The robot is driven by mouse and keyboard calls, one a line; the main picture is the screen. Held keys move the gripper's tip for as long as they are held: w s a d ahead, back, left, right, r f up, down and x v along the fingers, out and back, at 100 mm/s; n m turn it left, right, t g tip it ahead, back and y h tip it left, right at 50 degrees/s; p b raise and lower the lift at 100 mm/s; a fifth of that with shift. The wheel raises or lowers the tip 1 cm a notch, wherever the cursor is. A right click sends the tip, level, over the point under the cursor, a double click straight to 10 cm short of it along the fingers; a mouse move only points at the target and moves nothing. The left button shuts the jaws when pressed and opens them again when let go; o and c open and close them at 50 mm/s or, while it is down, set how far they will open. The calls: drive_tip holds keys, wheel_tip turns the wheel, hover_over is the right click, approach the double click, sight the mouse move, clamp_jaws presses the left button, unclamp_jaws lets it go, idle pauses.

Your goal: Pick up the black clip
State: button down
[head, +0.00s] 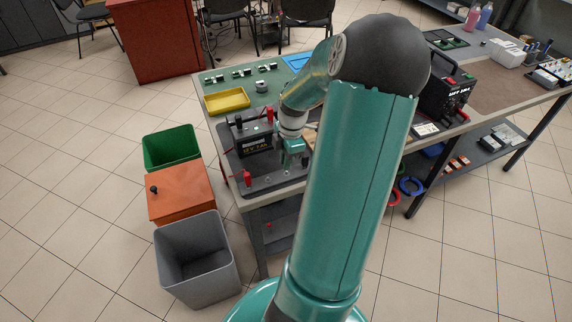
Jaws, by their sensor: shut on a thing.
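My gripper (290,165) is at the right side of a grey tray (277,186) on the near left end of the table. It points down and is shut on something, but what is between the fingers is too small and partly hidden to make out. A black battery (254,142) with a yellow label stands in the tray, left of my gripper. A small dark piece (237,122) sits at its top left, and a red clamp-like piece (269,115) at its top right. I cannot tell for sure which piece is the black clip. My arm hides the area to the right.
A yellow tray (227,99) and several small fittings (262,67) lie behind the battery. A black charger-like box (441,95) stands right of my arm. Green (171,148), orange (181,194) and grey (197,258) bins stand on the floor at left.

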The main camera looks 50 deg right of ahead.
drive_tip(key=s+a+r, duration=0.7)
drive_tip(key=s+r, duration=0.5)
drive_tip(key=r, duration=0.1)
drive_tip(key=shift+a, duration=0.15)
idle(0.3)
drive_tip(key=shift+w+r, duration=0.1)
drive_tip(key=shift+w, duration=0.05)
